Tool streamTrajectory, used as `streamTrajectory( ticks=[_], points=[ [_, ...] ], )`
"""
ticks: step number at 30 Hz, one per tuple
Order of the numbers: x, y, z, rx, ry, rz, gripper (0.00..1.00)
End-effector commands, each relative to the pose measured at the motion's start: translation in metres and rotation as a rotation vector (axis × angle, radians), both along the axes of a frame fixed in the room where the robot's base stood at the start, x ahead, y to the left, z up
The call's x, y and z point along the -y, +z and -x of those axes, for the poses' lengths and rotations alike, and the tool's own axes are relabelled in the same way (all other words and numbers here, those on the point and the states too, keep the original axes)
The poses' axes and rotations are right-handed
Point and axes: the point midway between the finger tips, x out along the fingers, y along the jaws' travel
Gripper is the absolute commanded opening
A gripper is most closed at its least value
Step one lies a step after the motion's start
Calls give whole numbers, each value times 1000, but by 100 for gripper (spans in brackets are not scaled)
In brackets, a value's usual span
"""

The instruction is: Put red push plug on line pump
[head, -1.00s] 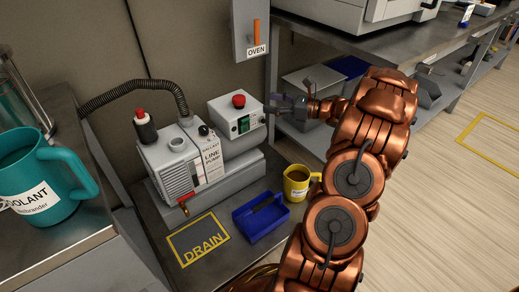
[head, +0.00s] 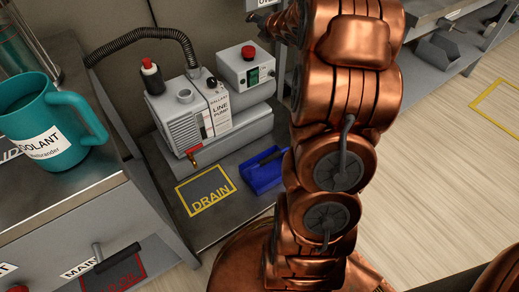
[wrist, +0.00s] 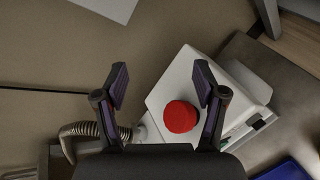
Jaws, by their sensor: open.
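The grey line pump (head: 203,122) stands on the low metal shelf, with an open round port (head: 184,96) on top. A red mushroom-shaped knob (head: 249,52) sits on the pale switch box (head: 245,72) at its right; the knob also shows in the wrist view (wrist: 181,117). I cannot tell whether this knob is the push plug. A dark and white fitting with a red cap (head: 149,65) stands at the pump's left. My gripper (wrist: 162,85) is open and empty, with the red knob below and near its right finger. The gripper is mostly hidden in the head view.
A ribbed black hose (head: 140,37) arches behind the pump. A blue tray (head: 264,172) and the yellow-framed DRAIN mark (head: 207,190) lie in front. A teal coolant mug (head: 45,125) stands on the left counter. My arm covers much of the shelf's right side.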

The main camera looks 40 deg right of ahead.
Motion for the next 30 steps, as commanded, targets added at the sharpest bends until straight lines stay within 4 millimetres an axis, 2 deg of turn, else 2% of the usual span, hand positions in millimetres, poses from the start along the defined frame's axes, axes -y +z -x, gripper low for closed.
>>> streamTrajectory(
  ticks=[1, 5, 8, 14, 23, 30],
  points=[
    [-11, 1, 4, -17, -60, -58, 71],
    [-31, -4, 24, -62, -248, -226, 71],
    [-50, -10, 46, -96, -396, -355, 71],
    [-99, -29, 104, -174, -700, -598, 71],
    [-196, -60, 222, -320, -1181, -891, 71],
    [-282, -72, 337, -469, -1585, -1008, 71]
  ],
)
